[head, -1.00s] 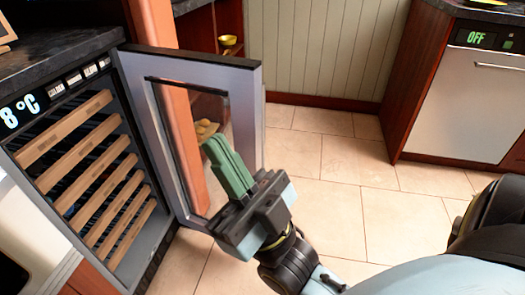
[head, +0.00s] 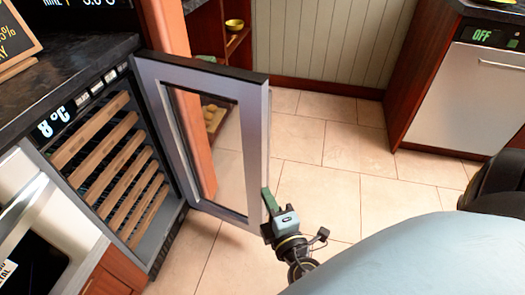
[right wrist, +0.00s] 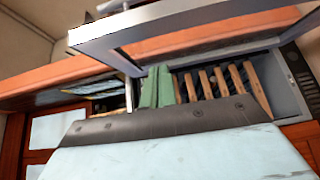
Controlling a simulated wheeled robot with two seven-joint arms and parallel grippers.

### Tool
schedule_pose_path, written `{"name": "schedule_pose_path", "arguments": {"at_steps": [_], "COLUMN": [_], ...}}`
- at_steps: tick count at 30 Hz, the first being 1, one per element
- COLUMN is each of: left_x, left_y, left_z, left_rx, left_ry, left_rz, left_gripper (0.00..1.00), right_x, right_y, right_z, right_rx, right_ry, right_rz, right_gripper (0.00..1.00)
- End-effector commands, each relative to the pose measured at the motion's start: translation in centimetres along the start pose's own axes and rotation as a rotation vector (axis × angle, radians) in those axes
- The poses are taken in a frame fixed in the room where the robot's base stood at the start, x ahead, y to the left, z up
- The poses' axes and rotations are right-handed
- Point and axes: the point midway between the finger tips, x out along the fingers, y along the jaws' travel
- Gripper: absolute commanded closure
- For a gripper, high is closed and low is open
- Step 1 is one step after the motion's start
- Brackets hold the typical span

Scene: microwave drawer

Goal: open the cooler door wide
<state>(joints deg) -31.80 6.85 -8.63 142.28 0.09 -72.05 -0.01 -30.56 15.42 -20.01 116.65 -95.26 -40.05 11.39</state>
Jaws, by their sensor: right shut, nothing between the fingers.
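The cooler door (head: 258,150) is a grey frame with a glass pane. It stands swung well out from the cooler, hinged near the counter's right corner. The open cooler (head: 165,240) shows several wooden shelf fronts (head: 112,165) and a display reading 8 °C. My right gripper (head: 268,198) is shut and empty, its green fingers at the door's lower outer edge; I cannot tell if they touch it. In the right wrist view the green fingers (right wrist: 157,88) are together below the door frame (right wrist: 190,25), with the shelves behind. My left gripper is not in view.
A dark counter (head: 60,85) runs above the cooler. An orange-brown post (head: 165,25) and open shelving with a yellow bowl (head: 234,25) stand behind the door. A white-fronted appliance (head: 465,100) reading OFF is at right. Tiled floor (head: 340,190) lies clear between.

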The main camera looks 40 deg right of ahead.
Motion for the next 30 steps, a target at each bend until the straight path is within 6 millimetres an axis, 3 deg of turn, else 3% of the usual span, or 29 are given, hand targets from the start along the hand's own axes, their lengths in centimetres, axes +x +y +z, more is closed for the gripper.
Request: {"name": "schedule_pose_path", "arguments": {"at_steps": [5, 18, 24, 30], "left_x": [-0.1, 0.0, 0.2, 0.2], "left_y": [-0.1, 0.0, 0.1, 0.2], "left_z": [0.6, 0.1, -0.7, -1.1], "left_rx": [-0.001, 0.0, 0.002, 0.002], "left_ry": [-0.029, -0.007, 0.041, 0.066], "left_rz": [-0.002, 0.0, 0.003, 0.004], "left_gripper": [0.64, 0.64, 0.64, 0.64], "right_x": [1.2, 10.2, 12.0, 12.7], "right_y": [0.2, 0.4, 0.3, 0.3], "right_z": [0.3, 0.4, 2.5, 3.2], "right_rx": [-0.02, -0.017, -0.02, -0.018], "right_ry": [-0.014, -0.012, -0.011, -0.012], "right_rz": [0.014, 0.015, 0.012, 0.01], "right_gripper": [1.0, 1.0, 1.0, 1.0]}}
